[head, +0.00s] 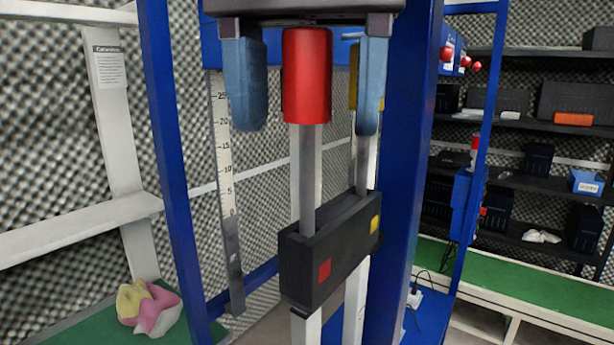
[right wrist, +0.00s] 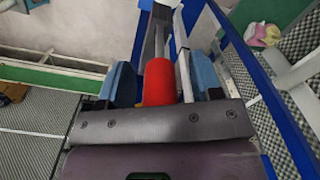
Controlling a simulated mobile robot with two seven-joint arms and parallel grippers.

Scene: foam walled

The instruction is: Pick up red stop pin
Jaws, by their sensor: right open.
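The red stop pin (head: 307,75) has a thick red cylindrical handle on a grey rod. It stands upright, its rod running down into a black block (head: 303,275) marked with a red square and a yellow square. My right gripper (head: 308,122) is open, with one blue finger on each side of the red handle; small gaps show on both sides. In the right wrist view the red handle (right wrist: 159,82) also sits between the two blue fingers. The upper end of the handle is close to the gripper body. My left gripper is not in view.
A yellow handle (head: 353,78) is partly hidden behind the right-hand finger, its rod beside the red pin's. A blue frame (head: 404,170) surrounds the pins, with a scale ruler (head: 222,140) at left. Shelves with dark bins (head: 537,158) stand at right.

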